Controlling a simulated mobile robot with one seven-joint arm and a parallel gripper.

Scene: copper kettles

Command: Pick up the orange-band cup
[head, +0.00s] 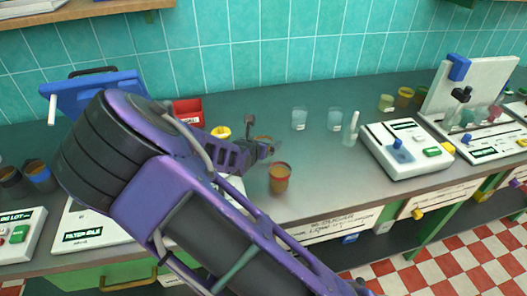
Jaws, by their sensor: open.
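A small brownish-orange cup (280,178) with a darker reddish rim stands upright on the grey counter (325,190), just in front of my gripper. It looks most like the orange-band cup, but its band is too small to tell for sure. My gripper (271,150) is open, at the end of my purple arm, behind and slightly left of this cup in the picture. Another brownish cup (263,140) shows partly behind my gripper. I cannot tell whether my fingers touch it. My arm hides much of the counter on the left.
Two clear beakers with bluish contents (299,119) (334,120) stand behind, beside a pestle in a small vessel (351,130). A white device (405,148) stands right. A red box (188,112) and yellow ring (221,132) lie behind my arm. Dark cups (39,175) stand far left.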

